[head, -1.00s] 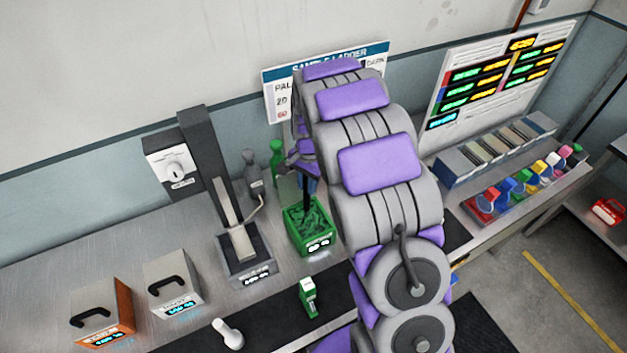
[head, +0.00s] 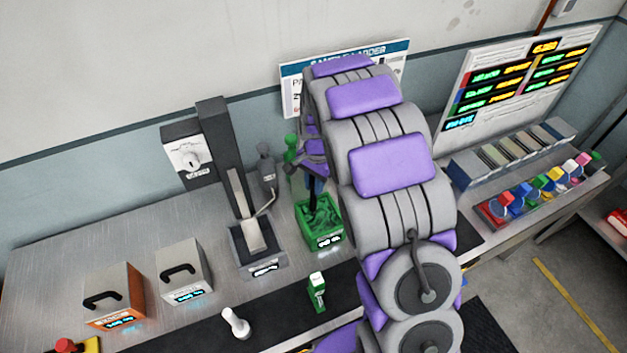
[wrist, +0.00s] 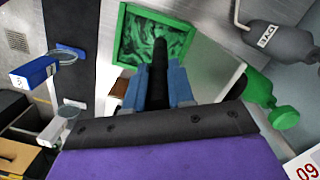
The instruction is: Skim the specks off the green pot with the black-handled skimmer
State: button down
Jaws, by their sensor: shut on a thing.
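The green pot (head: 322,243) stands on the steel bench under my arm; its square rim and swirled dark-and-green contents also show in the wrist view (wrist: 122,38). Specks cannot be told apart from the swirls. My gripper (wrist: 160,80) has blue fingers shut on the black handle of the skimmer (wrist: 160,52). The handle points down into the pot opening. The skimmer's head is hidden, so its depth in the contents cannot be told. In the head view my gripper (head: 314,183) is right above the pot, partly covered by my arm.
A grey station with a tall post (head: 258,262) stands left of the pot. A green bottle (wrist: 258,88) and a grey bottle (wrist: 280,42) stand close behind. Orange (head: 118,290) and white (head: 184,275) handled boxes are further left.

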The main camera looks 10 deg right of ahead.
jog(key=shift+s+d, duration=0.25)
jog(key=shift+s, duration=0.65)
jog(key=shift+s+d, duration=0.2)
jog(key=shift+s, duration=0.7)
jog(key=shift+d, duration=0.1)
jog(key=shift+w+d, duration=0.15)
jog(key=shift+d, duration=0.75)
jog(key=shift+w+d, duration=0.15)
jog(key=shift+d, duration=0.75)
jog(key=w+p, duration=0.1)
jog(key=w, duration=0.1)
jog(key=w+a+p, duration=0.1)
jog(key=w, duration=0.2)
jog(key=shift+a, duration=0.2)
